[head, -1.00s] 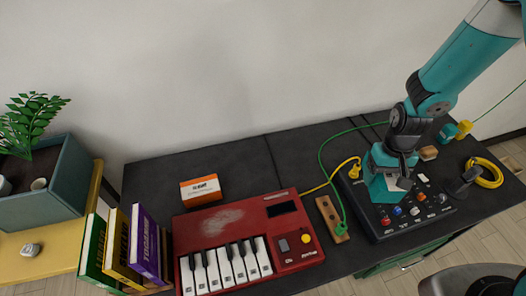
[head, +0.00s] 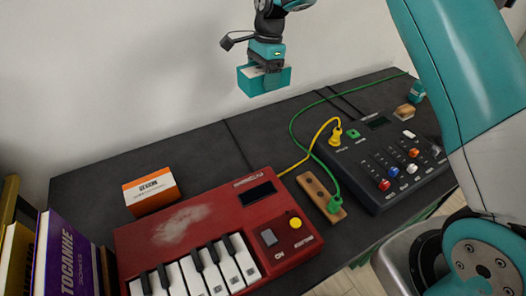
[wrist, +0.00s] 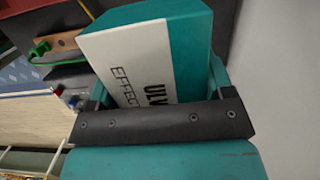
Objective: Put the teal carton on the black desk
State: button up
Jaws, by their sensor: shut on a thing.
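The teal carton (head: 264,82) has a white face and is held in the air above the back part of the black desk (head: 215,145). My gripper (head: 266,66) is shut on the carton from above. In the wrist view the carton (wrist: 150,55) sits between the fingers, tilted, with its white lettered face and teal side showing.
A red keyboard (head: 215,235) stands at the front of the desk, with an orange and white box (head: 151,192) behind it. A wooden block with a green cable (head: 320,195) and a dark mixer (head: 380,160) are to the right. Books (head: 65,255) stand at the left.

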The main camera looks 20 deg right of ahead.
aim_at(261, 140)
jog(key=shift+w+a+f, duration=0.1)
jog(key=shift+w+f, duration=0.05)
jog(key=shift+m, duration=0.3)
notch_tip(261, 140, down, 19)
jog(key=shift+f+p, duration=0.15)
jog(key=shift+p, duration=0.45)
jog(key=shift+f, duration=0.2)
jog(key=o, duration=1.1)
notch_tip(261, 140, up, 12)
jog(key=d+r+b, duration=0.1)
jog(key=d, duration=0.1)
jog(key=s+a+r+n, duration=0.5)
jog(key=s+r+n, duration=0.4)
jog(key=s+r, duration=0.3)
jog(key=s+r+n, duration=0.1)
jog(key=s+n, duration=0.3)
jog(key=s, duration=0.4)
jog(key=s+r+n+y, duration=0.1)
jog(key=s+r+n, duration=0.1)
jog(key=s+n, duration=0.3)
jog(key=s+a+r+n+y, duration=0.1)
jog(key=s+n, duration=0.4)
jog(key=s, duration=0.8)
jog(key=shift+r, duration=0.35)
